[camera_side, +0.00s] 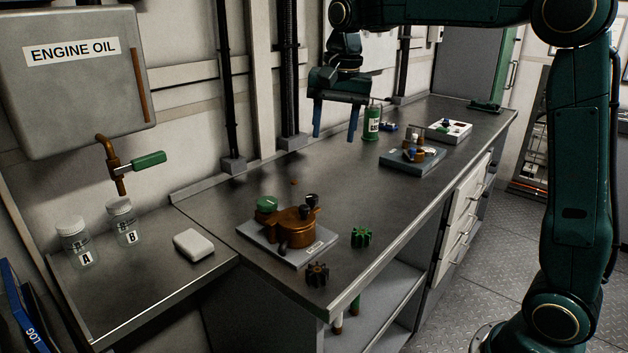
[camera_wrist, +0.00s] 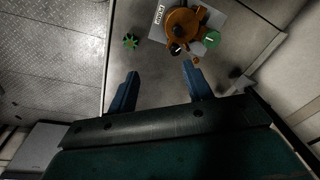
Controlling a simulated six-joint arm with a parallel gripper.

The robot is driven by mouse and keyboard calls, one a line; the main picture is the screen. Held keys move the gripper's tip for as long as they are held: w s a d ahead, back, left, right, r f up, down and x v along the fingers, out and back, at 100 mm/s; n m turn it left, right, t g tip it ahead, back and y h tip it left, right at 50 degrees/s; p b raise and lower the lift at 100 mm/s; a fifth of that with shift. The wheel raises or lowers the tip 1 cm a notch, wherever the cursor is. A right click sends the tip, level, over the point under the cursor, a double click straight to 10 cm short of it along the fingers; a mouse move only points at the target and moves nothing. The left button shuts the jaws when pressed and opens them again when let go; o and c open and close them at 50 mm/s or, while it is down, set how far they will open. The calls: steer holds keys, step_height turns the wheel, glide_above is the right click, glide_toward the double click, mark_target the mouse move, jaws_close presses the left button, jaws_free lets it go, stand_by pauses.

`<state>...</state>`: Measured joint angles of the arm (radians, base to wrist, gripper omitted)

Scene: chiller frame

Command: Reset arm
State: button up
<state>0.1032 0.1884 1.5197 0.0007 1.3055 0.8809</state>
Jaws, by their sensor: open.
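My gripper (camera_side: 335,119) hangs above the dark workbench (camera_side: 222,204), its two blue fingers apart and pointing down with nothing between them. The fingers also show in the wrist view (camera_wrist: 160,88), spread apart. On the bench's near part, a copper-coloured pump-like unit (camera_side: 291,228) sits on a grey plate (camera_side: 256,242), with a green cap (camera_side: 267,204) on it. The unit also shows at the top of the wrist view (camera_wrist: 183,22), beyond the fingers and apart from them. A green gear (camera_side: 361,237) and a dark brown gear (camera_side: 317,274) lie beside the plate.
A green bottle (camera_side: 372,124), a plate with small parts (camera_side: 402,165) and a white tray (camera_side: 462,132) stand farther along the bench. Jars A (camera_side: 76,243) and B (camera_side: 125,222) and a white block (camera_side: 193,245) are on the lower left shelf, under an engine oil tank (camera_side: 80,110).

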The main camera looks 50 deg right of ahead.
steer(key=s+a+f+n+t, duration=0.2)
steer(key=s+n, duration=0.3)
steer(key=s, duration=0.7)
steer(key=s+a+f+n+t, duration=0.2)
steer(key=s+n, duration=0.4)
steer(key=s, duration=0.7)
steer(key=shift+s+a+f, duration=0.25)
steer(key=shift+s+f, duration=0.05)
steer(key=shift+f, duration=0.6)
